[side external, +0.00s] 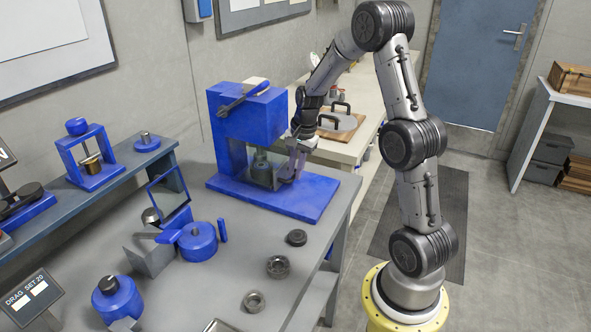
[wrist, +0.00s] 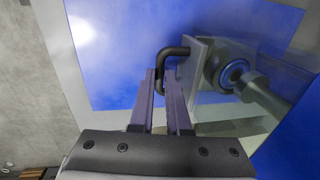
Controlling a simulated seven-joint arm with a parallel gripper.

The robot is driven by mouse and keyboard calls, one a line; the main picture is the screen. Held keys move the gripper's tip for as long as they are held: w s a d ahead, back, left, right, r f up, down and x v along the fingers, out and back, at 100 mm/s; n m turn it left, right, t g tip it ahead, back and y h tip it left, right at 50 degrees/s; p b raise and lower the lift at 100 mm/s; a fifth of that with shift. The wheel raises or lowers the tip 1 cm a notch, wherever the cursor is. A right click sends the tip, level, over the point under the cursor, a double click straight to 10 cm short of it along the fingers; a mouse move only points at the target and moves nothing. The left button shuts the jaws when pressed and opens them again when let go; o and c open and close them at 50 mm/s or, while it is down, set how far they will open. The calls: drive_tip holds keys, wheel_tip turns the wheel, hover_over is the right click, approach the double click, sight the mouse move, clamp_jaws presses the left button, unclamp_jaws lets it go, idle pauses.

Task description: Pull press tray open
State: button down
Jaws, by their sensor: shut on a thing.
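The blue press (side external: 245,120) stands on its blue base plate at the back of the grey bench. Its press tray (side external: 262,178), a grey, partly see-through box, sits low in the press opening. In the wrist view the tray (wrist: 192,62) shows a black bent handle (wrist: 163,60) on its front. My gripper (side external: 288,176) is low at the front of the press. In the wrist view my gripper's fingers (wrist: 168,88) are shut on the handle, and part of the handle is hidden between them. A round metal part with a blue ring (wrist: 234,74) shows at the tray.
Dark and metal rings (side external: 278,266) lie on the bench in front of the press. A blue round fixture (side external: 198,241) and a tilted framed panel (side external: 168,190) stand to the left. The base plate in front of the tray is clear.

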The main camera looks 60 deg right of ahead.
idle(0.8)
drive_tip(key=s, duration=1.2)
drive_tip(key=shift+s+d, duration=0.1)
drive_tip(key=shift+s, duration=0.1)
drive_tip(key=c, duration=0.9)
unclamp_jaws()
drive_tip(key=r, duration=0.4)
drive_tip(key=s+r, duration=0.1)
drive_tip(key=r, duration=0.4)
drive_tip(key=s+r, duration=0.1)
drive_tip(key=r, duration=0.3)
drive_tip(key=shift+s+r, duration=0.15)
drive_tip(key=shift+r, duration=0.2)
